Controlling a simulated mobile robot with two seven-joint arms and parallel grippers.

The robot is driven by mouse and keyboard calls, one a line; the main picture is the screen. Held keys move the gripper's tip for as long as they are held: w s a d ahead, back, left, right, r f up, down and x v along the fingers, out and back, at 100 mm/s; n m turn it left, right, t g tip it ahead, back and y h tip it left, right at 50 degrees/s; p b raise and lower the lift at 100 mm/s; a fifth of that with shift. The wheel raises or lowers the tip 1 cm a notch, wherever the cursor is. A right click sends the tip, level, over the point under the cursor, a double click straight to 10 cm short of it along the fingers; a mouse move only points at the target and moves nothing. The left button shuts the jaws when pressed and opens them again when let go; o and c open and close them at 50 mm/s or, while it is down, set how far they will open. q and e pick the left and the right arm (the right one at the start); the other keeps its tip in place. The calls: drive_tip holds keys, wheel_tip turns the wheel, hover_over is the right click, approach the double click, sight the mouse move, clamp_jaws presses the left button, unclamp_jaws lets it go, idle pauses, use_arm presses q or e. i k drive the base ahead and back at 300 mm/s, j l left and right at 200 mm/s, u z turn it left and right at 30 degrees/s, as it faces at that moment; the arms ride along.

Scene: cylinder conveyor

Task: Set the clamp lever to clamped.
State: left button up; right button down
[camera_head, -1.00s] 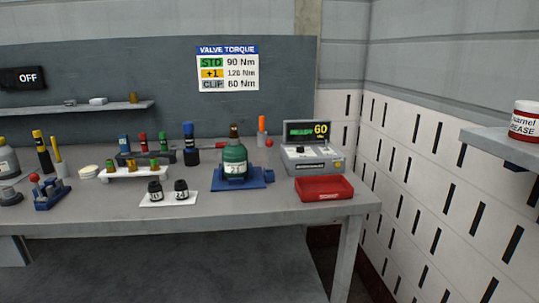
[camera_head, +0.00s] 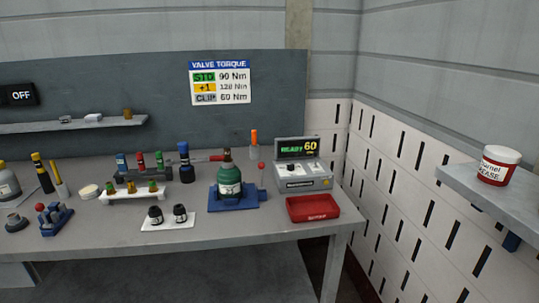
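A green gas cylinder (camera_head: 229,180) with a brown top stands upright in a blue clamp base (camera_head: 233,203) on the bench. A thin lever with a red ball knob (camera_head: 261,165) stands roughly upright at the right side of this base, and looks like the clamp lever. Its lower end is small, and I cannot tell from its pose whether it is clamped. Neither of my grippers is in view.
A grey torque unit (camera_head: 301,181) reading "READY 60" and a red tray (camera_head: 312,208) stand to the right of the clamp. Two black sockets lie on a white mat (camera_head: 168,221) at front left. A grease tub (camera_head: 498,165) sits on the right shelf.

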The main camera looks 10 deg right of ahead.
sight(261, 166)
drive_tip(key=i+l+u, duration=0.1)
drive_tip(key=u, duration=0.25)
drive_tip(key=l+u, duration=0.35)
drive_tip(key=i+l+u, duration=0.1)
drive_tip(key=u, duration=0.25)
